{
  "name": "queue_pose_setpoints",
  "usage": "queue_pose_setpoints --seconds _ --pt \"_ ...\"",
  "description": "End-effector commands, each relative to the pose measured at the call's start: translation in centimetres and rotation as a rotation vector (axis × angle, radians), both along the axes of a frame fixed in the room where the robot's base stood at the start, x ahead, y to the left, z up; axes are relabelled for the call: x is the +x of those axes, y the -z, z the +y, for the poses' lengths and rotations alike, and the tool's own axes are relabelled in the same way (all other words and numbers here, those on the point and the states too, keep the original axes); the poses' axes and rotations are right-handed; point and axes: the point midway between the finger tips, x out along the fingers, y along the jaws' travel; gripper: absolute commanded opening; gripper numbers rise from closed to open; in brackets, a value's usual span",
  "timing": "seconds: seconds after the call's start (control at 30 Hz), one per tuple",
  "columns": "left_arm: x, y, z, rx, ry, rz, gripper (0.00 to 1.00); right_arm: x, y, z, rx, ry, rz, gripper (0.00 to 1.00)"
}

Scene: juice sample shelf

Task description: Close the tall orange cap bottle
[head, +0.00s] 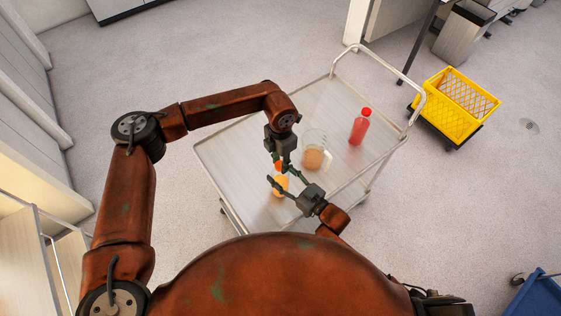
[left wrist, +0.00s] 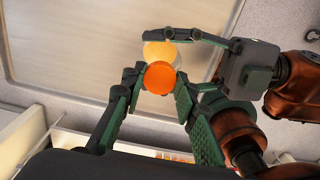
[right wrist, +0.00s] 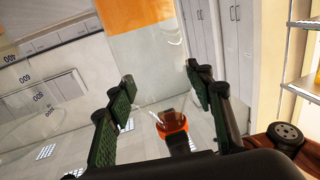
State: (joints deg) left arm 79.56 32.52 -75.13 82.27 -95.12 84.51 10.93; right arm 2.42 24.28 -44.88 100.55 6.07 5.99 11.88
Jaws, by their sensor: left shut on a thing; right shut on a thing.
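The orange cap (head: 279,166) is between the fingertips of my left gripper (head: 281,165), which is shut on it. In the left wrist view the cap (left wrist: 160,78) shows round from above, between the green pads. The bottle (head: 280,187) with orange juice stands on the cart under the cap. My right gripper (head: 287,190) is shut around it from the right. In the left wrist view the bottle (left wrist: 158,52) is partly hidden behind the cap. In the right wrist view its clear wall and orange juice (right wrist: 138,14) show large. I cannot tell whether cap and neck touch.
On the cart (head: 235,150) a clear jug (head: 313,160) with brownish-orange liquid stands close to the right of my grippers. A red bottle with a red cap (head: 360,128) stands farther back. The cart's left part is clear. A yellow crate (head: 455,105) is on the floor beyond.

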Motion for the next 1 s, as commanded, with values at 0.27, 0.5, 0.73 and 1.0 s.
queue_pose_setpoints --seconds 0.27,0.5,0.73,1.0 --pt "0.2 0.0 0.2 0.003 0.023 -0.004 0.0 0.0 0.0 0.0 0.0 0.0 0.0 0.0" --pt "0.2 0.0 0.2 0.002 0.023 -0.003 0.43 0.0 0.0 0.0 -0.001 0.0 0.001 0.0" --pt "0.1 0.0 0.1 0.002 0.024 -0.002 0.47 0.0 0.0 0.0 -0.001 0.0 0.001 0.0" --pt "0.1 -1.5 0.1 0.001 0.025 -0.003 0.47 0.0 0.0 0.0 -0.001 0.0 0.001 0.0"
